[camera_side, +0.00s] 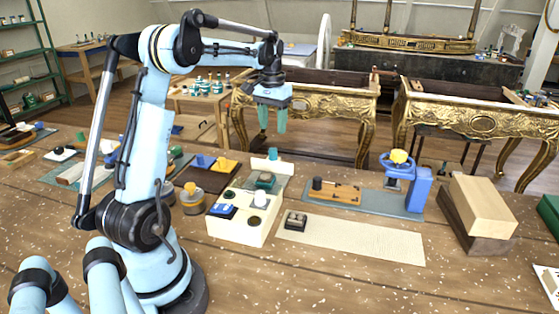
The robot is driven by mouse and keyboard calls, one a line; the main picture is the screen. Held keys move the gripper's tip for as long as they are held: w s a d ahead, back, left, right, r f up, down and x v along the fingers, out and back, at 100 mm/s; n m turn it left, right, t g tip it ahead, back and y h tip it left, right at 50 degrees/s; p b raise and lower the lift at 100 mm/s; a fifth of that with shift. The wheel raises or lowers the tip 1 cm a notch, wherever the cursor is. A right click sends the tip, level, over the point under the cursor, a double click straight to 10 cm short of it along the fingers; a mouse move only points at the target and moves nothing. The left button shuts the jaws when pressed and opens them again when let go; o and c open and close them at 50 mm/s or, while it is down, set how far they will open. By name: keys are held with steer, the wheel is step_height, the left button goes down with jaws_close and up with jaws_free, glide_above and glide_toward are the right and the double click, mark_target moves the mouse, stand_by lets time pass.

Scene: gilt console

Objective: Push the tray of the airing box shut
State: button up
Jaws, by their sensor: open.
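My gripper (272,120) hangs high above the back edge of the bench, its two teal fingers pointing down, apart and empty. No airing box can be named for sure from this view. A pale wooden box (482,203) sits over a dark brown wooden part (470,230) at the right of the bench, well away from my gripper; I cannot tell whether this has a tray. A white box (240,228) with small dark and blue items on top stands nearer, below and in front of my gripper. No open tray shows clearly on either.
A cream mat (360,240) holds a small dark block (296,220). A brown tray (208,178) with yellow and blue pieces lies left of the white box. Gilt tables stand beyond the bench. The front bench is clear.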

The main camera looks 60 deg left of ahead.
mark_target(273, 149)
step_height(273, 149, down, 8)
steer(key=shift+f, duration=0.2)
stand_by(0.3)
jaws_close()
